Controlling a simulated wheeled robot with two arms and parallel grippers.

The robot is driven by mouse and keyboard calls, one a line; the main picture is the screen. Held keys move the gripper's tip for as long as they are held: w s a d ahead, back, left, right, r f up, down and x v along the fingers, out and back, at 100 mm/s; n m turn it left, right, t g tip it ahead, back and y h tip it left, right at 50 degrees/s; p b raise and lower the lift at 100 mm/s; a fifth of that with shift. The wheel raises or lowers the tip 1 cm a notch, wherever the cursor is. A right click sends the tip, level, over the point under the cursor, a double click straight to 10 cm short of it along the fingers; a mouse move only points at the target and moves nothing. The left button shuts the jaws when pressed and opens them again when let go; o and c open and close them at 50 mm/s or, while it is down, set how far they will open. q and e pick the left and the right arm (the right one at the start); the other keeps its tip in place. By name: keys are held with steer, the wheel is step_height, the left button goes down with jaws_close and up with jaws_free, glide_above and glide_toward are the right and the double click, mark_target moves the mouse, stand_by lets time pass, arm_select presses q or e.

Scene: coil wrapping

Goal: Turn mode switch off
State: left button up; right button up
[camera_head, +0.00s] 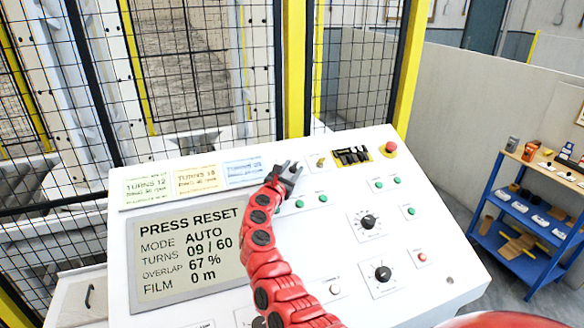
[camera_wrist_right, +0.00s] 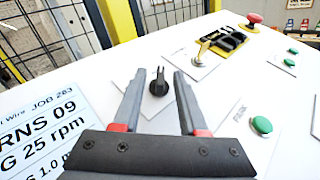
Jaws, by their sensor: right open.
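The sloped white control panel (camera_head: 335,215) fills the middle of the head view. Its display (camera_head: 190,250) reads PRESS RESET and MODE AUTO. My right gripper (camera_head: 286,170) is open over the panel's upper part, just right of the blue job card (camera_head: 243,170). In the right wrist view, a black rotary switch (camera_wrist_right: 158,82) on a white plate shows between the two open fingertips (camera_wrist_right: 159,73). Its handle points roughly up in that view. I cannot tell whether the fingers touch it. In the head view the gripper largely hides this switch. My left gripper is not in view.
A key switch (camera_wrist_right: 204,46), a row of black switches (camera_head: 351,155) and a red emergency button (camera_head: 389,149) lie right of the gripper. Green buttons (camera_head: 323,198) and two dials (camera_head: 368,221) sit lower. A yellow-framed mesh fence (camera_head: 296,70) stands behind; a blue shelf (camera_head: 525,215) stands right.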

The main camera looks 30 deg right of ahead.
steer(key=shift+c, duration=0.2)
jaws_close()
stand_by(0.3)
